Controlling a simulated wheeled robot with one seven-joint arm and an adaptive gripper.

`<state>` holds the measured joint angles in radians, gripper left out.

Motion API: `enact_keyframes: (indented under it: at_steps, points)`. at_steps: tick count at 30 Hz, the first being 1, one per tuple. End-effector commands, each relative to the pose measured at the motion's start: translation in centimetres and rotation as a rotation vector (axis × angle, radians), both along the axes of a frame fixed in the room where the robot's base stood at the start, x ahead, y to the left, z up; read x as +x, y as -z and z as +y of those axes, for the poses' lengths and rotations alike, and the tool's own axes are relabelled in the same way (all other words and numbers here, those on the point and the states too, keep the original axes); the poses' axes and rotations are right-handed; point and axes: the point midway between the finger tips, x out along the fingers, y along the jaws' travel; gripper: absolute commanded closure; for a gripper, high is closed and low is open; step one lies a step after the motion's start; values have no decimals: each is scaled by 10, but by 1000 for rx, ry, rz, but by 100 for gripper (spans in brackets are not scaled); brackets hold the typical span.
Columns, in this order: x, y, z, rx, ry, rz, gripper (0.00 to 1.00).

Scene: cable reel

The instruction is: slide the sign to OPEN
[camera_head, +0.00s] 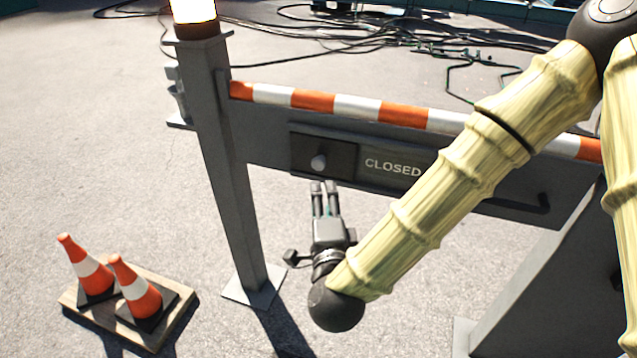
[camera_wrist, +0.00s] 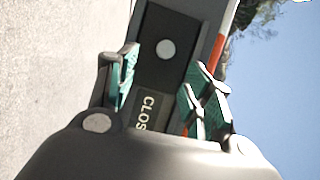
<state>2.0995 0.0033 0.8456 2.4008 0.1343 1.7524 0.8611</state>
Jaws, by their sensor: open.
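The sign shows CLOSED (camera_head: 392,168) on a grey panel under a striped rail. A dark sliding plate (camera_head: 338,158) with a round light knob (camera_head: 318,162) sits at its left, beside the lettering. My gripper (camera_head: 324,184) is just below and in front of the plate, fingers pointing up toward it. In the wrist view the knob (camera_wrist: 166,49) lies beyond and between the two open fingers (camera_wrist: 165,85), apart from them. Part of the lettering also shows there (camera_wrist: 147,112). My arm hides the sign panel's middle right in the head view.
A grey post (camera_head: 228,160) with a lit lamp (camera_head: 193,12) stands left of the sign. An orange-white striped rail (camera_head: 355,106) runs above it. Two traffic cones (camera_head: 136,288) stand on a wooden board at lower left. Cables (camera_head: 400,42) lie on the ground behind.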

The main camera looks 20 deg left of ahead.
Motion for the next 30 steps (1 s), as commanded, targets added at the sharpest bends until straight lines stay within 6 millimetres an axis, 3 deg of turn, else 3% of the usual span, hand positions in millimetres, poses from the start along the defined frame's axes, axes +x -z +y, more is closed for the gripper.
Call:
enact_keyframes:
  at_steps: [8, 21, 30]
  points:
    - [9, -7, 7, 38, 9, -19, 49]
    - [73, -6, 31, 36, 8, -19, 49]
    - [98, -6, 40, 35, 7, -17, 49]
